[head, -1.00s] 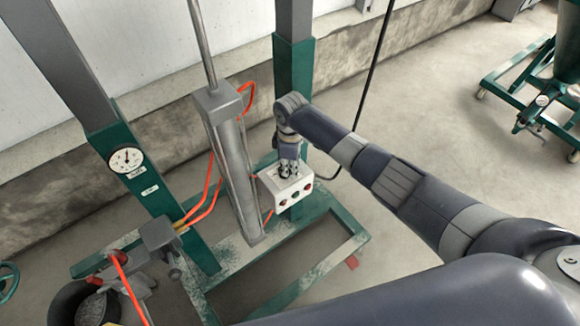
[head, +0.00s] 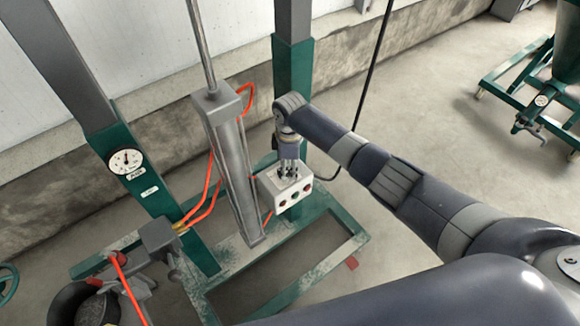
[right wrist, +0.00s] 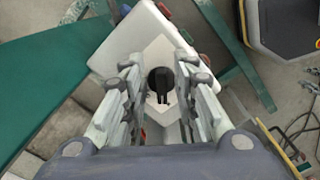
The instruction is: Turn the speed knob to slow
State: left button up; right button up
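The white control box (head: 286,190) is mounted by the green post of the frame, with several round buttons on its front face. It also shows in the right wrist view (right wrist: 150,40). On its top, the black speed knob (right wrist: 160,84) sits on a pale diamond-shaped plate (right wrist: 148,55). My right gripper (head: 288,172) points down just over the box top. In the right wrist view its fingers (right wrist: 158,82) are open, one on each side of the knob, with gaps between. The knob is hidden by the fingers in the head view. My left gripper is not in view.
A grey cylinder (head: 232,170) with orange hoses stands left of the box. A green post with a dial gauge (head: 125,160) is further left. A black cable (head: 368,90) hangs behind my right arm. A wheeled green stand (head: 530,95) is at the far right.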

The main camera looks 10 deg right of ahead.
jog(key=shift+r, duration=0.1)
notch_tip(320, 180, up, 12)
dwell(0.6)
dwell(0.4)
